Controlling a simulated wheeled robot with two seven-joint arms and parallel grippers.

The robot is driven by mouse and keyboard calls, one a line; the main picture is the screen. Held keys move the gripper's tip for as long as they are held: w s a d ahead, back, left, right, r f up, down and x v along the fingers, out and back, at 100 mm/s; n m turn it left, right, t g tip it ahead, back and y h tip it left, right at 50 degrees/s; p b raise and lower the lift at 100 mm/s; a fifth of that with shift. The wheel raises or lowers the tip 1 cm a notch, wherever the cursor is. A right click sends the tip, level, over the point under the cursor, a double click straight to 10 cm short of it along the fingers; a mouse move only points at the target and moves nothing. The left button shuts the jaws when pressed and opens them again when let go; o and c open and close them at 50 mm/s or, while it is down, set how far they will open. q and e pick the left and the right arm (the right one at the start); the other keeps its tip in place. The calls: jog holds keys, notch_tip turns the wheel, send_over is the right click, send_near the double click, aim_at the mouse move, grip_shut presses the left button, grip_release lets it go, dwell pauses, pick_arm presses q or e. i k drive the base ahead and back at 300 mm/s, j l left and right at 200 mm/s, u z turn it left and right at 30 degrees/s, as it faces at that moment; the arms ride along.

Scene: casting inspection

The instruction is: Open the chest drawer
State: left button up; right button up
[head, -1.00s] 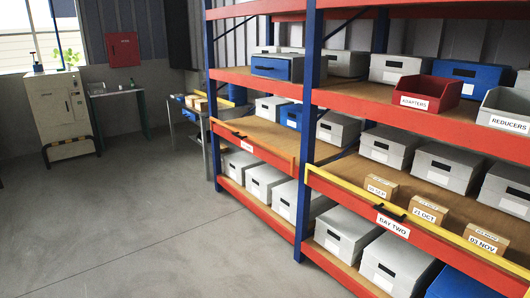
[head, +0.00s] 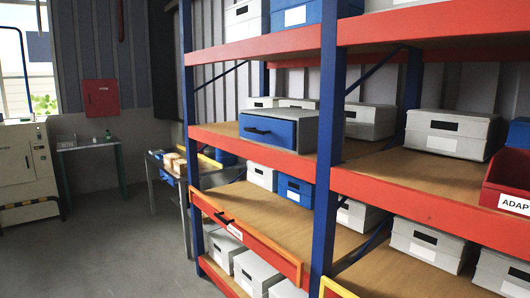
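A small grey chest (head: 308,131) with a blue drawer front (head: 275,131) stands on the middle shelf of the left rack bay. A dark handle (head: 258,130) sits on the blue front. The drawer looks shut, with its front flush with the grey body. Neither of my grippers shows in the head view.
The rack has blue posts (head: 329,120) and orange-red beams (head: 265,137). Grey lidded boxes (head: 370,120) stand right of and behind the chest. A red bin (head: 508,180) is at the right. A pull-out shelf front (head: 245,235) is below. Floor (head: 120,250) at left is clear.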

aim_at(282, 132)
jog(key=i+j+z, duration=0.2)
jog(key=i, duration=0.35)
jog(key=i+j+z, duration=0.2)
jog(key=i, duration=0.35)
jog(key=i+l, duration=0.05)
jog(key=l, duration=0.05)
